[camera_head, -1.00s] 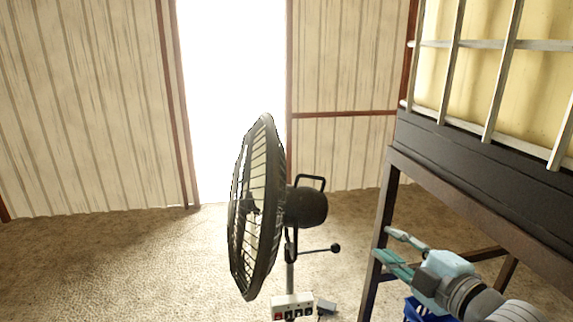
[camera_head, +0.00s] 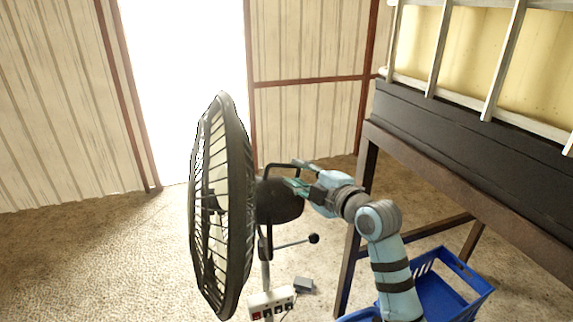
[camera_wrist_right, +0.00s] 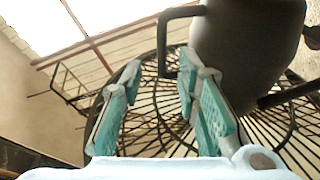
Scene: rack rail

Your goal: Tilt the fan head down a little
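The black fan head (camera_head: 222,205) stands in the middle of the head view. Its round wire cage faces left, with the dark motor housing (camera_head: 280,201) behind it. A black loop handle (camera_head: 268,172) rises from the housing. My right gripper (camera_head: 294,173) is open beside the handle, at the housing's upper right. In the right wrist view, the open fingers (camera_wrist_right: 160,78) point toward the handle (camera_wrist_right: 165,45), which shows between and beyond their tips. I cannot tell whether they touch it. The housing (camera_wrist_right: 245,50) is close on the right. My left gripper is not in view.
A side lever with a round knob (camera_head: 314,239) sticks out below the housing. A button box (camera_head: 272,302) is on the fan's pole. A dark table frame (camera_head: 430,165) and a blue basket (camera_head: 445,290) stand at the right. The floor at the left is clear.

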